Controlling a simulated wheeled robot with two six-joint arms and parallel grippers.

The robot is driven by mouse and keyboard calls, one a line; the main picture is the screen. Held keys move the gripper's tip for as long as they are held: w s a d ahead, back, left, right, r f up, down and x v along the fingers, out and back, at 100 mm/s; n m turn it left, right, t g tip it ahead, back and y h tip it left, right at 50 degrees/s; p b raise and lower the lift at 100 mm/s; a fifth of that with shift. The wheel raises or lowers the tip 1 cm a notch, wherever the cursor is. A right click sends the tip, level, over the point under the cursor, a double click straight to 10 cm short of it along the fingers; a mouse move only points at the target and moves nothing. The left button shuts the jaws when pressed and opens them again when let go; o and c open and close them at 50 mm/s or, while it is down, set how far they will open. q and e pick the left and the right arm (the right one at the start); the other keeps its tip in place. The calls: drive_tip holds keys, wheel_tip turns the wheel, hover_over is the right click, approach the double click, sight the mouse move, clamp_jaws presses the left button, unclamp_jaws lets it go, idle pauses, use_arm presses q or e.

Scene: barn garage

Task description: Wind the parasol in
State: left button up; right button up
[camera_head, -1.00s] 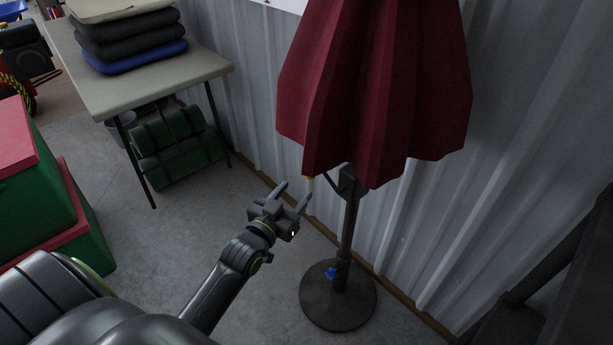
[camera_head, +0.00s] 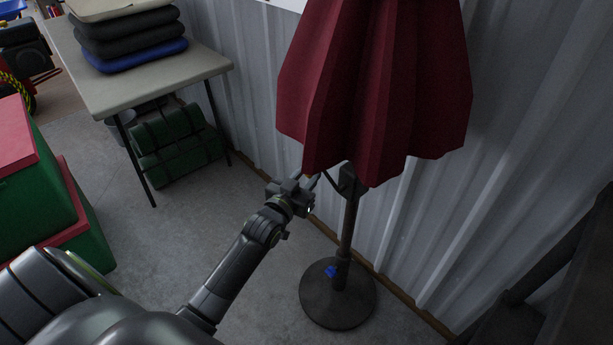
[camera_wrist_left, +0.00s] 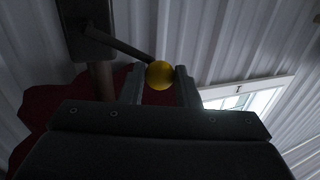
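The dark red parasol (camera_head: 375,90) hangs mostly folded around its dark pole (camera_head: 349,225). A crank housing (camera_head: 349,181) sits on the pole just below the cloth. In the left wrist view, a thin crank arm (camera_wrist_left: 118,42) runs from the housing to a round yellow knob (camera_wrist_left: 160,75). My left gripper (camera_head: 308,178) is open just left of the housing, under the cloth's lower edge. In the wrist view the knob shows between its fingertips; I cannot tell whether they touch it. The knob is hidden in the head view. My right gripper is not in view.
The round parasol base (camera_head: 338,305) with a blue knob (camera_head: 331,271) stands on the concrete floor. A corrugated wall (camera_head: 510,110) is close behind. At left are a table (camera_head: 205,65) with stacked cushions and green-and-red boxes (camera_head: 35,190). Dark structure (camera_head: 545,270) is at right.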

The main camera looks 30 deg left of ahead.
use_arm(q)
clamp_jaws()
